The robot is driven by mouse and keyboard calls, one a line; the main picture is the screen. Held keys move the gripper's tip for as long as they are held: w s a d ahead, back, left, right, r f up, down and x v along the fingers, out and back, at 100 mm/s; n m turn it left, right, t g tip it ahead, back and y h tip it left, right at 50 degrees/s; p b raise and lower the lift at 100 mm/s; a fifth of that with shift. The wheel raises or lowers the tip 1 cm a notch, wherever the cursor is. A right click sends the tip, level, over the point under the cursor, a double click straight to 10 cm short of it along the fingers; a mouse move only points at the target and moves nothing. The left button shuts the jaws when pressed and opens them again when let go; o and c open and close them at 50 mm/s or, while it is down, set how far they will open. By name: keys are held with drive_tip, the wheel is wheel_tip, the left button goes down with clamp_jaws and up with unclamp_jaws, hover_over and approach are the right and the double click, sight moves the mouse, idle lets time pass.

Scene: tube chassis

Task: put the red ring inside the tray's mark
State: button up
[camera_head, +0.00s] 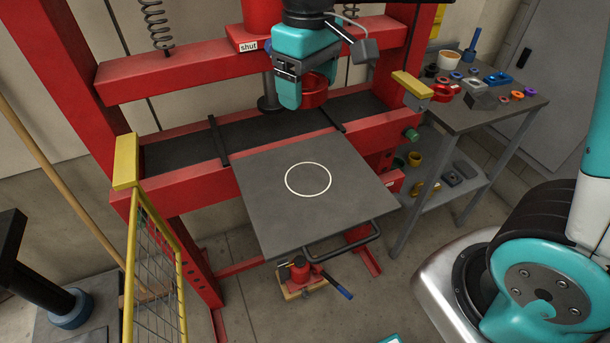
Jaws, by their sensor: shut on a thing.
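My gripper (301,92) is at the top middle, in front of the red press frame. It is shut on the red ring (315,92), which shows between and to the right of the teal fingers. Part of the ring is hidden by the near finger. The tray (262,222) is a flat dark grey plate with a bar handle at its front edge. The tray's mark (287,187) is a white circle near its middle, and its inside is empty. In the picture, the ring is above and slightly right of the mark, past the tray's back edge.
The red press frame (190,72) stands behind the tray, with a black bed and red posts. A yellow mesh guard (160,265) stands at front left. A side table (480,118) at right holds several small coloured parts. A red jack (300,271) is below the tray.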

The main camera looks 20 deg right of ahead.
hover_over(309, 179)
wheel_tip(309, 179, down, 14)
drive_tip(key=shift+s+f+p, duration=0.1)
drive_tip(key=shift+f+p, duration=0.1)
drive_tip(key=shift+p, duration=0.1)
drive_tip(key=shift+f, duration=2.45)
drive_tip(key=shift+f, duration=0.1)
drive_tip(key=o, duration=1)
drive_tip(key=shift+c, duration=0.2)
wheel_tip(309, 179, up, 12)
drive_tip(key=s+a+r+y, duration=0.2)
drive_tip(key=s+r, duration=0.2)
drive_tip(key=s, duration=0.5)
drive_tip(key=s+a+r+n+y, duration=0.1)
drive_tip(key=s+r, duration=0.3)
drive_tip(key=s, duration=0.5)
drive_tip(key=shift+a+r+n+y+b, duration=0.15)
drive_tip(key=shift+a+n+y+b, duration=0.2)
drive_tip(key=shift+a+y, duration=0.35)
